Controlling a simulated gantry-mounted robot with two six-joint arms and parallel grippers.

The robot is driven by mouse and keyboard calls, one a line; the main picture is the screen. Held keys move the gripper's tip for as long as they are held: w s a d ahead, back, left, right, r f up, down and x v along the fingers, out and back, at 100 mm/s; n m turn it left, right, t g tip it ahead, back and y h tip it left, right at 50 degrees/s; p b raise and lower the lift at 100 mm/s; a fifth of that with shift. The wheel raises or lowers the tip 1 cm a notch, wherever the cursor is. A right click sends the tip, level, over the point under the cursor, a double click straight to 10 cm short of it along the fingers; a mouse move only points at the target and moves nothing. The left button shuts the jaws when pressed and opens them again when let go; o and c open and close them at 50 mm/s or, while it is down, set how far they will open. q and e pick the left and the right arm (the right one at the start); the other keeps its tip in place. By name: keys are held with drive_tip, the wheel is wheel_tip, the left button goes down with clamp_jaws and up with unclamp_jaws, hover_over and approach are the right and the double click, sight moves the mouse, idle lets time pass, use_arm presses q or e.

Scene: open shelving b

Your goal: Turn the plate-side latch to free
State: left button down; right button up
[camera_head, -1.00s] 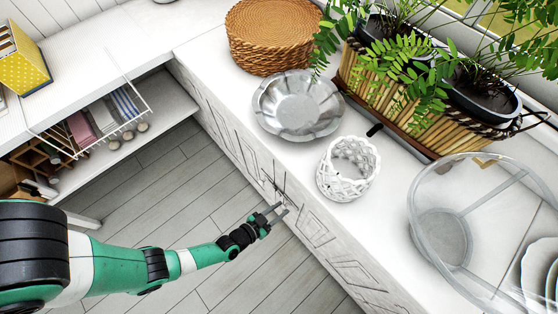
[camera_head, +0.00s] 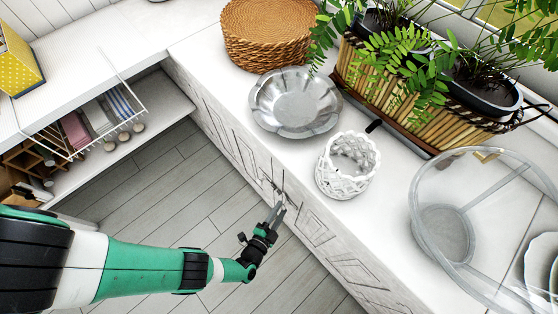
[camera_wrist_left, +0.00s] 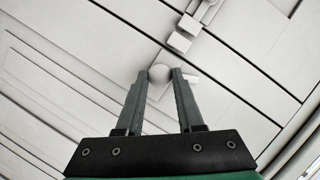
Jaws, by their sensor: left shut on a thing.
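My left gripper (camera_head: 275,212) is at the white carved cabinet front below the countertop. In the left wrist view its two fingers (camera_wrist_left: 161,76) are closed in on a small round pale knob (camera_wrist_left: 158,73), which sits between the fingertips. The knob appears to belong to the latch. Small white block-like latch parts (camera_wrist_left: 180,42) show just beyond the fingertips on the panel seam. In the head view the latch area (camera_head: 278,190) is small and partly covered by the fingers, so its turn angle cannot be told. My right gripper is not in view.
The countertop above holds a silver scalloped dish (camera_head: 298,100), a white woven basket (camera_head: 347,178), a wicker stack (camera_head: 268,40), a planter (camera_head: 410,95) and a glass bowl (camera_head: 425,215). White plates (camera_head: 543,262) stand at the right. An open shelf (camera_head: 165,108) is at left; the floor between is clear.

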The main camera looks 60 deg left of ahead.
use_arm(q)
drive_tip(key=shift+d+f+m+b, duration=0.1)
drive_tip(key=shift+m+b, duration=0.2)
drive_tip(key=shift+m, duration=0.4)
drive_tip(key=shift+y+b, duration=0.4)
drive_tip(key=shift+b, duration=0.1)
drive_tip(key=shift+f+m+t+y+b, duration=0.1)
drive_tip(key=shift+m+t+y+b, duration=0.3)
drive_tip(key=shift+m+b, duration=0.8)
drive_tip(key=c, duration=0.5)
unclamp_jaws()
drive_tip(key=shift+c, duration=0.2)
